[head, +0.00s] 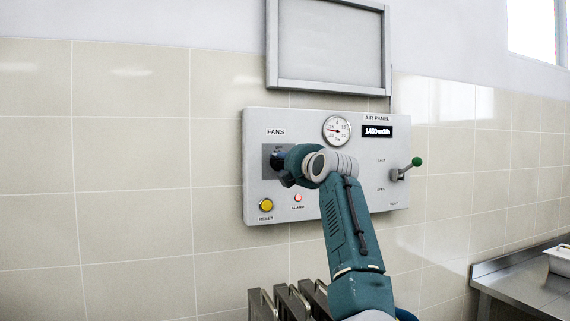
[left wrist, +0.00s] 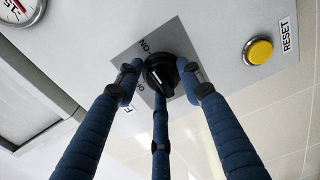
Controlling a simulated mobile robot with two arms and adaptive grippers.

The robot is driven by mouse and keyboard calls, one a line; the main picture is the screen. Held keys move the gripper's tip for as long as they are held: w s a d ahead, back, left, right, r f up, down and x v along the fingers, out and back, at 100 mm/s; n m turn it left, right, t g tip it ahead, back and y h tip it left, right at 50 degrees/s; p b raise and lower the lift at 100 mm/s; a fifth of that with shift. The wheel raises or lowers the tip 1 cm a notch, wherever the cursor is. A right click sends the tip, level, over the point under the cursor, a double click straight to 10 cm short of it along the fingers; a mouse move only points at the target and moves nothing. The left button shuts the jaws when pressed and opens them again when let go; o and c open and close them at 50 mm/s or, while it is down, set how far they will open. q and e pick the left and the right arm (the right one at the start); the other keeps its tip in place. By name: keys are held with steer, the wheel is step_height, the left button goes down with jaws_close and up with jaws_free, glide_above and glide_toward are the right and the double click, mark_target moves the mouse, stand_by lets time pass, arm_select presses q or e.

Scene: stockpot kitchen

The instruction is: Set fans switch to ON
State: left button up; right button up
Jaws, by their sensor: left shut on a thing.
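The fans switch (left wrist: 160,68) is a black rotary knob on a grey square plate (left wrist: 184,39), with an ON label beside it. My left gripper (left wrist: 160,82) is shut on the knob, its blue fingers around it. In the head view the left gripper (head: 281,166) covers most of the knob, in front of the grey plate (head: 267,149) under the FANS label. I cannot tell which position the knob points to. My right gripper is in neither view.
The air panel (head: 228,170) on the tiled wall also carries a gauge (head: 337,130), a display (head: 377,131), a green-tipped lever (head: 416,162), a red alarm light (head: 298,198) and a yellow reset button (head: 266,205). A steel counter (head: 520,290) stands at lower right.

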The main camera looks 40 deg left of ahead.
arm_select(q)
steer(key=shift+r, duration=0.2)
steer(key=o, duration=0.9)
steer(key=shift+o, duration=1)
steer(key=shift+w+a+f, duration=0.15)
steer(key=shift+w+f, duration=0.1)
steer(key=shift+f, duration=0.05)
steer(key=v, duration=1.2)
steer(key=shift+a, duration=0.1)
